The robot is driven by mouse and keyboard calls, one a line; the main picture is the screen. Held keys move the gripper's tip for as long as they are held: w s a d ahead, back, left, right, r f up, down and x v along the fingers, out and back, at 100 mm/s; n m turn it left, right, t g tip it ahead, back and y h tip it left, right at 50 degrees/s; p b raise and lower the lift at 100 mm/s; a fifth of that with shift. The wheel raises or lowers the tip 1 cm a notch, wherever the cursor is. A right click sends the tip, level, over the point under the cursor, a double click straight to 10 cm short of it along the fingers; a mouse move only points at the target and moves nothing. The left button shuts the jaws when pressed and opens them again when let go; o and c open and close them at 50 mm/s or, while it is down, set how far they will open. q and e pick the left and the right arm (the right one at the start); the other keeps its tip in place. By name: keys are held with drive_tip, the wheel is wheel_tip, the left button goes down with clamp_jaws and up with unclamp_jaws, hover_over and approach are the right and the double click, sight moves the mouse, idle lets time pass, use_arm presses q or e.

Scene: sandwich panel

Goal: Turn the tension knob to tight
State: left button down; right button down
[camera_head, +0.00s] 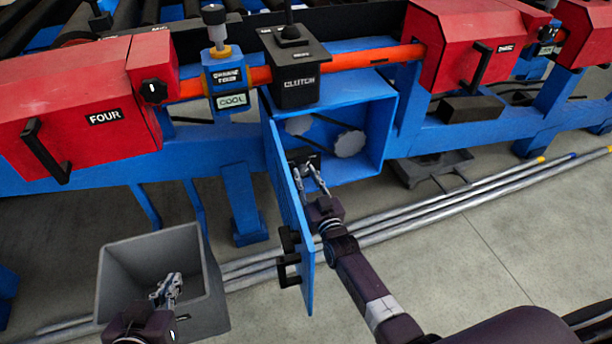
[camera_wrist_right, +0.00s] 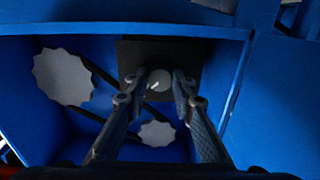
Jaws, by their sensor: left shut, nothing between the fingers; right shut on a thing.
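The tension knob (camera_wrist_right: 160,80) is a small grey round knob on a dark plate (camera_wrist_right: 133,57) inside the open blue box (camera_head: 378,115). A short white mark shows on its face, slanting to the lower left in the right wrist view. My right gripper (camera_head: 310,172) reaches into the box. In the right wrist view its fingers (camera_wrist_right: 160,84) are closed on the knob, one on each side. In the head view the gripper hides the knob. My left gripper (camera_head: 168,285) is shut and empty, in front of the grey bin. Tight and loose labels are not readable.
The open blue door (camera_head: 288,205) with black handles stands left of my right arm. Two grey toothed pulleys with a dark belt, one larger (camera_wrist_right: 63,78) and one smaller (camera_wrist_right: 157,133), sit near the knob. The grey bin (camera_head: 208,300) stands lower left. Metal pipes (camera_head: 445,208) lie on the floor.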

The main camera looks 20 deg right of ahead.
drive_tip(key=c, duration=1.6)
unclamp_jaws()
drive_tip(key=shift+s, duration=0.15)
drive_tip(key=s, duration=1.1)
drive_tip(key=shift+s+d, duration=0.25)
drive_tip(key=shift+s, duration=0.15)
drive_tip(key=shift+f, duration=0.1)
